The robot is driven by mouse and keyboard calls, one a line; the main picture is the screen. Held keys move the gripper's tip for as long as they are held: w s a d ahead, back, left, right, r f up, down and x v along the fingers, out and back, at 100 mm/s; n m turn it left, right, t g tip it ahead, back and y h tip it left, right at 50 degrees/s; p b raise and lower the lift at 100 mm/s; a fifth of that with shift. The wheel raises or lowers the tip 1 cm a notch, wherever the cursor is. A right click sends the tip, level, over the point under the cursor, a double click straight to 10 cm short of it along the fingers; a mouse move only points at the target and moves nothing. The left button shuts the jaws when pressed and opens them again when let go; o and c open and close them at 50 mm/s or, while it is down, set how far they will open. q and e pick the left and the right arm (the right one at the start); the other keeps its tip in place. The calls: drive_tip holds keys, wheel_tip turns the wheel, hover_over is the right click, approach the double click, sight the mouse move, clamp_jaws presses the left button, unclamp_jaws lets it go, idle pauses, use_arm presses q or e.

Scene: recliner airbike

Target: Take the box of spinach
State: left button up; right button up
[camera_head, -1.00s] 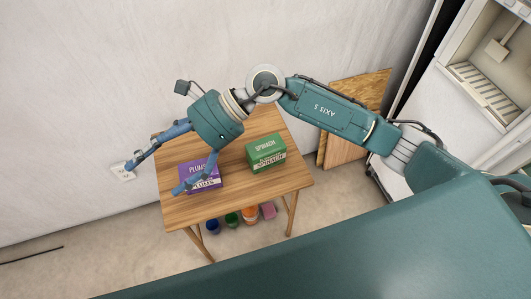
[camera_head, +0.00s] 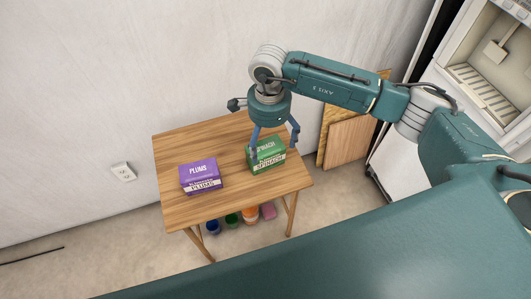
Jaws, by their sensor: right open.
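The green box of spinach (camera_head: 267,156) stands on the right part of a small wooden table (camera_head: 224,197). My right gripper (camera_head: 274,150) is above it, pointing down, with its blue fingers spread open. One finger is by the box's left side and the other by its upper right. I cannot tell whether they touch it. The gripper covers part of the box's top and label. My left gripper is not in view.
A purple box of plums (camera_head: 200,176) stands on the table left of the spinach. Several coloured containers (camera_head: 250,214) are on the floor under the table. Wooden boards (camera_head: 348,142) lean on the wall at right, near a white machine (camera_head: 490,75).

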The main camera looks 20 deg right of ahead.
sight(267, 150)
drive_tip(key=f, duration=0.2)
drive_tip(key=f+p, duration=0.1)
drive_tip(key=f, duration=0.1)
drive_tip(key=shift+s+a, duration=0.2)
drive_tip(key=shift+f, duration=0.35)
drive_tip(key=c, duration=1.3)
drive_tip(key=shift+w+r, duration=0.1)
drive_tip(key=shift+r, duration=0.05)
drive_tip(key=shift+c, duration=0.2)
wheel_tip(267, 150, up, 20)
drive_tip(key=shift+f+b, duration=0.1)
drive_tip(key=shift+b, duration=1.15)
drive_tip(key=shift+c, duration=0.2)
